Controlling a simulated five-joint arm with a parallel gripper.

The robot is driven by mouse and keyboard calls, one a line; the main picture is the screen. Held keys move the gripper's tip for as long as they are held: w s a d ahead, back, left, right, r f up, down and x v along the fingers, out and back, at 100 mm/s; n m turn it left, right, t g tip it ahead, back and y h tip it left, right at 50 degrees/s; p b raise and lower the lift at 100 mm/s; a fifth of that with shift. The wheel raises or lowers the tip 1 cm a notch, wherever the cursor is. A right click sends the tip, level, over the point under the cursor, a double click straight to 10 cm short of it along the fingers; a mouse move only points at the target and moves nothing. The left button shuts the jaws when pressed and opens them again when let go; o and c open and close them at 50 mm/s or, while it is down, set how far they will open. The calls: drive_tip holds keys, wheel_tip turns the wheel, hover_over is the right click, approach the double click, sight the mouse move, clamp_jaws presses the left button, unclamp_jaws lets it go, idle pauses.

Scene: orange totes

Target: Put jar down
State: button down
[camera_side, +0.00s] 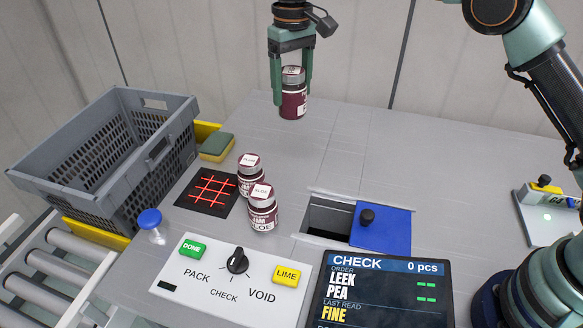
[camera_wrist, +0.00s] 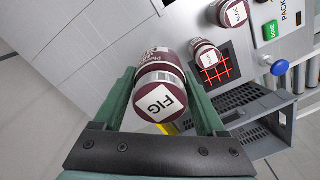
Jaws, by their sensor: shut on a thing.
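My gripper (camera_side: 292,80) is shut on a dark red jar (camera_side: 293,101) and holds it upright, high above the back of the table.
A grey crate (camera_side: 150,165) stands at the left on yellow supports. The black pad (camera_side: 196,199) shows a red grid. A sponge (camera_side: 217,146) lies behind it. An opening (camera_side: 327,216) with a blue sliding cover (camera_side: 382,233) is at centre right. A button panel (camera_side: 225,268) and screen (camera_side: 380,290) are in front.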

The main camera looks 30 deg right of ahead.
wheel_tip(320, 180, down, 17)
drive_tip(key=shift+f, duration=0.1)
idle(0.4)
drive_tip(key=shift+f, duration=0.1)
unclamp_jaws()
